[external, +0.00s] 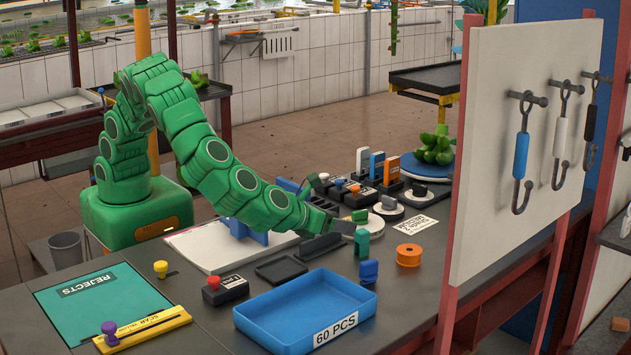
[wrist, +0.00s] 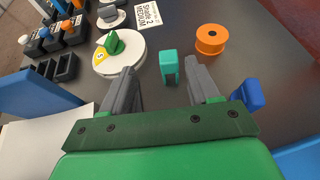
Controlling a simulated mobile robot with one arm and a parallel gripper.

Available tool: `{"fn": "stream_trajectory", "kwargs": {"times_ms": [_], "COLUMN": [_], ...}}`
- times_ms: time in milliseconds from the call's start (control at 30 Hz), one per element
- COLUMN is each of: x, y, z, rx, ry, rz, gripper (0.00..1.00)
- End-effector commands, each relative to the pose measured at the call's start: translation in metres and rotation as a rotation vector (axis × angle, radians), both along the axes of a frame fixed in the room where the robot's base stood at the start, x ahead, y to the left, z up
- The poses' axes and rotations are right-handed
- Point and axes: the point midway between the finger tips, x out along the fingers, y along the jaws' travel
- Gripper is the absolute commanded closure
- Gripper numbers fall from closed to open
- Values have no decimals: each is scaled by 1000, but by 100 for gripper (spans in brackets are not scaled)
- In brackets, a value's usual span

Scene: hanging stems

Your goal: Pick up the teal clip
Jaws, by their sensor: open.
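The teal clip (wrist: 169,66) stands upright on the dark table in the wrist view, with a slot open at its lower end. It also shows in the external view (external: 362,243), just beyond my gripper's fingertips. My gripper (wrist: 162,74) is open and empty, with one grey finger to the left of the clip and one to the right. The clip lies ahead, between the two finger lines, and neither finger appears to touch it. In the external view my gripper (external: 333,236) is low over the table.
An orange ring (wrist: 211,39) and a blue clip (wrist: 247,94) are to the right. A white round dial with a green knob (wrist: 114,44) is close to the left finger. A blue tray (external: 305,308) stands nearer the front edge. A white panel (external: 525,150) rises at right.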

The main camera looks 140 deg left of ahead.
Motion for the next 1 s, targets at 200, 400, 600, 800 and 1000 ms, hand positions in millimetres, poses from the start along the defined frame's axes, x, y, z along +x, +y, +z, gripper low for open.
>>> {"fn": "stream_trajectory", "kwargs": {"times_ms": [200, 400, 600, 800, 1000], "x": [14, 16, 17, 16, 19], "y": [-2, 13, 23, 42, 64], "z": [-13, -19, -25, -36, -46], "rx": [17, 17, 18, 18, 18], "ry": [33, 34, 34, 35, 34], "rz": [-44, -43, -44, -41, -41], "gripper": [39, 39, 39, 39, 39]}}
